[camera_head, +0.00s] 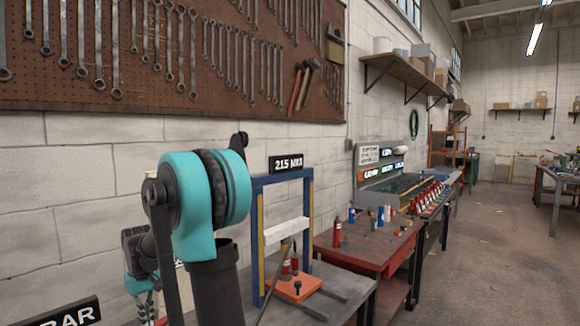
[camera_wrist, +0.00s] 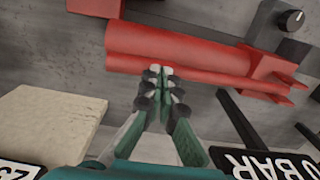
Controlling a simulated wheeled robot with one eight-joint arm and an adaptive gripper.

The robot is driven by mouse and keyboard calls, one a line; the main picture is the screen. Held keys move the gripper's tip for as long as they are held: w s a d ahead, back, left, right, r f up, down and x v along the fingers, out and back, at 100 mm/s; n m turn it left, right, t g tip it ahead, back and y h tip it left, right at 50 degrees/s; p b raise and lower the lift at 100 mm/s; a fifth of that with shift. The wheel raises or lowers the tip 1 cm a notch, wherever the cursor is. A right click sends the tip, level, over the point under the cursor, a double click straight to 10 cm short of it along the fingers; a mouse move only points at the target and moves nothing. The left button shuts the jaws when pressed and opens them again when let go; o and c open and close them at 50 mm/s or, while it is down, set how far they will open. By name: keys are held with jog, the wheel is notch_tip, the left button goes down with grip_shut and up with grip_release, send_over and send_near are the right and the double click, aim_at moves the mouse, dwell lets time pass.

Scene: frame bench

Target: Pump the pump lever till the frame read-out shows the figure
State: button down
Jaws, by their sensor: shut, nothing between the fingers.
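In the wrist view the red pump (camera_wrist: 190,42) lies across the picture, a thick cylinder with a thinner red bar along its near side. I cannot tell surely whether that bar is the lever. My gripper (camera_wrist: 160,70) is shut and empty, its tips overlapping the bar's edge; contact cannot be told. In the head view the frame (camera_head: 257,220) has blue posts and a white crossbeam. The read-out (camera_head: 286,163) on top seems to show 215 with blurred letters. A black BAR sign (camera_head: 62,315) is cut off at bottom left; the wrist view shows "0 BAR" (camera_wrist: 265,163).
A black knob (camera_wrist: 290,20) sits at the wrist view's top right. A pale block (camera_wrist: 45,125) and part of another sign (camera_wrist: 18,170) are at left. In the head view, an orange plate (camera_head: 294,288) lies under the frame; a red table (camera_head: 365,245) stands beyond.

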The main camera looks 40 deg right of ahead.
notch_tip(320, 180, down, 2)
jog(key=shift+f, duration=0.15)
jog(key=shift+r, duration=4.25)
jog(key=shift+f, duration=0.15)
jog(key=shift+f, duration=4.15)
jog(key=shift+r, duration=4.3)
jog(key=shift+f, duration=0.1)
